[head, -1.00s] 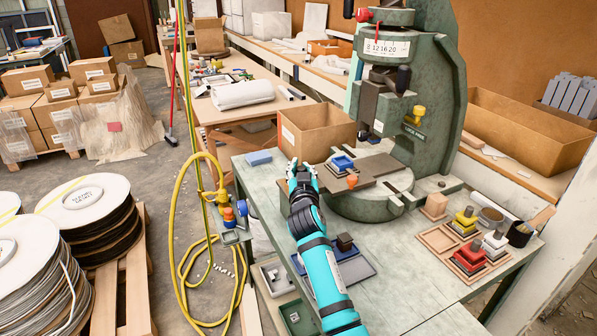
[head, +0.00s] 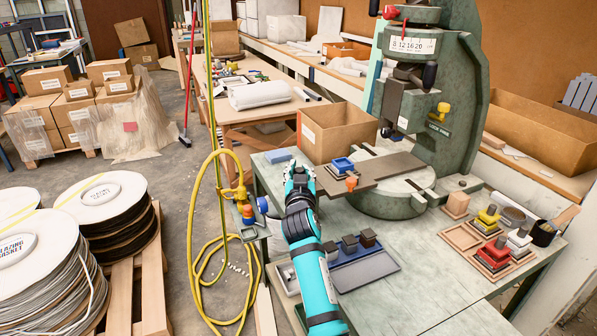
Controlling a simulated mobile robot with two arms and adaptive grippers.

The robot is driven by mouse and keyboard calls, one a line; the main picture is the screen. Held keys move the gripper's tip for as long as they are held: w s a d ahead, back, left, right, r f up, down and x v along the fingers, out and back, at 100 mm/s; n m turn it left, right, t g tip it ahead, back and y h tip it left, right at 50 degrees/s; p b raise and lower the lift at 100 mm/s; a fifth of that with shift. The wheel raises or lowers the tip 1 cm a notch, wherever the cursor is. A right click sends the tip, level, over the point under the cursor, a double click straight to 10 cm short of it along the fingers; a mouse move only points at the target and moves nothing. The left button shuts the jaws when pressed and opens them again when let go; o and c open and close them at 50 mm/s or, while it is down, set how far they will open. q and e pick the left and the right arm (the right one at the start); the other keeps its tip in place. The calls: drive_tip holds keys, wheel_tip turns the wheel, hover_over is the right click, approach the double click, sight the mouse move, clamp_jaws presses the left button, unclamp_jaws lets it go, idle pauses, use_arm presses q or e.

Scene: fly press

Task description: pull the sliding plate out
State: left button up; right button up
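The sliding plate (head: 392,166) is a flat brown-grey bar lying across the round bed of the green fly press (head: 462,120). It sticks out to the left of the bed. A blue square holder (head: 343,165) and an orange knob (head: 351,184) sit on its left part. My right gripper (head: 299,174), on a turquoise arm, is at the plate's left end and appears shut on it. The fingers hide the exact grip. My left gripper is not in view.
An open cardboard box (head: 338,132) stands just behind the plate. A blue tray (head: 362,262) with dark blocks lies in front. Coloured stamps on wooden trays (head: 462,243) are at the right. A yellow hose (head: 217,210) hangs left of the bench.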

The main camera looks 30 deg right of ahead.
drive_tip(key=o, duration=0.6)
drive_tip(key=shift+s+d, duration=0.15)
drive_tip(key=shift+s, duration=0.15)
drive_tip(key=shift+w, duration=0.15)
drive_tip(key=shift+r, duration=0.15)
wheel_tip(320, 180, up, 10)
drive_tip(key=shift+f, duration=0.15)
